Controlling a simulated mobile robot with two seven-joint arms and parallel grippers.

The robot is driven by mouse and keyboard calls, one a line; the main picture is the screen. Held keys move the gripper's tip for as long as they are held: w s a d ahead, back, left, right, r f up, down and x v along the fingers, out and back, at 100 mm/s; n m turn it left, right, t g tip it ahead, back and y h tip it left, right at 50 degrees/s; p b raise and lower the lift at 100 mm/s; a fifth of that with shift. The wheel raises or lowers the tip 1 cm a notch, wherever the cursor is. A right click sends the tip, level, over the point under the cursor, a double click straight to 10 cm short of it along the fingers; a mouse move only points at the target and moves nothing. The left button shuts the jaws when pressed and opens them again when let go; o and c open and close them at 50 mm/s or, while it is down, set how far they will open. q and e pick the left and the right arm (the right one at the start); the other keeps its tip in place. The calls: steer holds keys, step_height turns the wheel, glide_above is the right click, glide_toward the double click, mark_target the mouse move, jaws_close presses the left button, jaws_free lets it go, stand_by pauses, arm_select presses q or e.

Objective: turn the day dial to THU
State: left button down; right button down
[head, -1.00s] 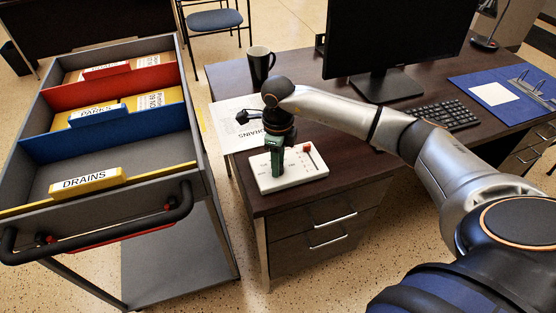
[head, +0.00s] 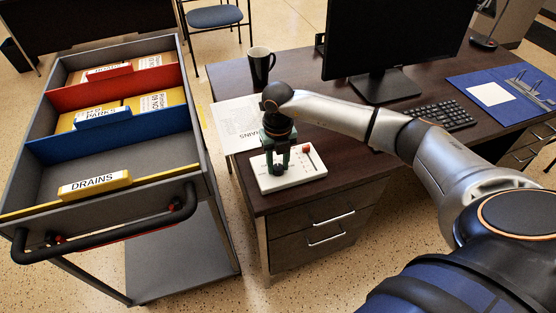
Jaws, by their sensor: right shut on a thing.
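The white panel (head: 309,174) lies on the left part of the dark desk, near its front edge. A lever or slider with a red end (head: 306,148) shows at its right side. My right gripper (head: 278,167) points down over the panel's left half, its two green fingers spread to either side of a dark knob. The gripper is shut on this knob, which I take for the day dial. The fingers and wrist hide most of the dial, and its day marks are too small to read. My left gripper is not in view.
A grey cart (head: 35,172) with red, blue and yellow dividers stands left of the desk.

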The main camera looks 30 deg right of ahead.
mark_target(278, 167)
steer(key=m+p, duration=0.1)
steer(key=m, duration=0.1)
steer(key=shift+r+m, duration=0.15)
steer(key=shift+m, duration=0.25)
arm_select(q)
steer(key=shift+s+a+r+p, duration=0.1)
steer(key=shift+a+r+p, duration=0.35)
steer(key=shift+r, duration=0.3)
arm_select(e)
steer(key=shift+m, duration=1.5)
steer(key=c, duration=0.5)
jaws_free()
step_height(278, 167, up, 12)
steer(key=shift+r, duration=0.15)
